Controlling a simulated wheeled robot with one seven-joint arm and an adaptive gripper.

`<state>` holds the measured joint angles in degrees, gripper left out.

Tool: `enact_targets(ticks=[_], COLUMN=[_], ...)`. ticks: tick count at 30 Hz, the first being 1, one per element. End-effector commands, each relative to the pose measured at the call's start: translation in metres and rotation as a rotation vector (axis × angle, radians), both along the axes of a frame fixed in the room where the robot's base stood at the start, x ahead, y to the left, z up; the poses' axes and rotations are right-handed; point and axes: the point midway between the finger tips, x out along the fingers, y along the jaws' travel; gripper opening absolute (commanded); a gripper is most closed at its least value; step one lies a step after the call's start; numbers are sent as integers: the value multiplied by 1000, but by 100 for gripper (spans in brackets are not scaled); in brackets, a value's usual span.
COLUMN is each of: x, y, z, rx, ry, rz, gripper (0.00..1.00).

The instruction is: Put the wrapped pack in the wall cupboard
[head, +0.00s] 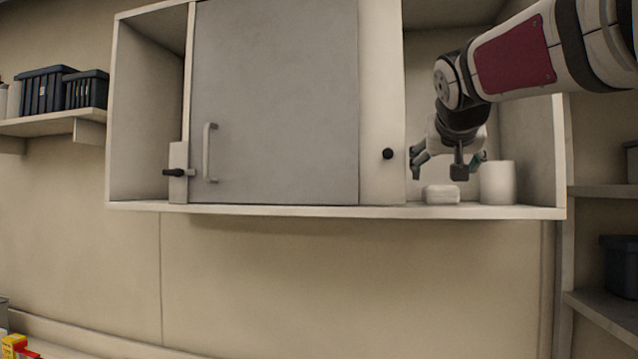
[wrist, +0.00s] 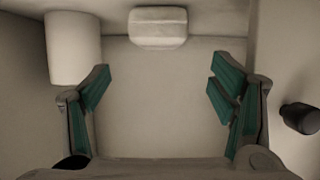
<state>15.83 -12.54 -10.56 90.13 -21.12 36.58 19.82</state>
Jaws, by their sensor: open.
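The wrapped pack (head: 442,194) is a small white block with rounded edges. It lies on the floor of the wall cupboard (head: 300,211), in the open right-hand bay. In the wrist view the pack (wrist: 158,27) shows at the top middle, beyond the fingertips and apart from them. My gripper (head: 448,163) is open and empty inside that bay, above the pack. Its green-padded fingers (wrist: 160,88) are spread wide in the wrist view. The cupboard's grey sliding door (head: 280,100) covers the middle part.
A white cylinder (head: 497,183) stands right of the pack; it also shows in the wrist view (wrist: 74,48). A black knob (head: 388,153) sits on the upright left of the bay. A latch (head: 178,172) is at the door's left. Dark bins (head: 45,90) stand on a left shelf.

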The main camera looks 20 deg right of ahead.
Motion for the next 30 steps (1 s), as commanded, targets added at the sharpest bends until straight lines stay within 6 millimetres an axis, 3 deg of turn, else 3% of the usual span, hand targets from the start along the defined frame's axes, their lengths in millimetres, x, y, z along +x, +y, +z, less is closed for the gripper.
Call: enact_targets(ticks=[12, 17, 20, 23, 27, 30], x=[-13, -17, -26, -45, -92, -130], y=[11, 34, 69, 117, 192, 233], z=[6, -19, -56, -109, -197, -253], rx=[1, 29, 69, 116, 175, 201], ry=[2, 46, 114, 214, 386, 495], rz=[0, 49, 123, 226, 398, 502], gripper=[78, 78, 78, 78, 78, 78])
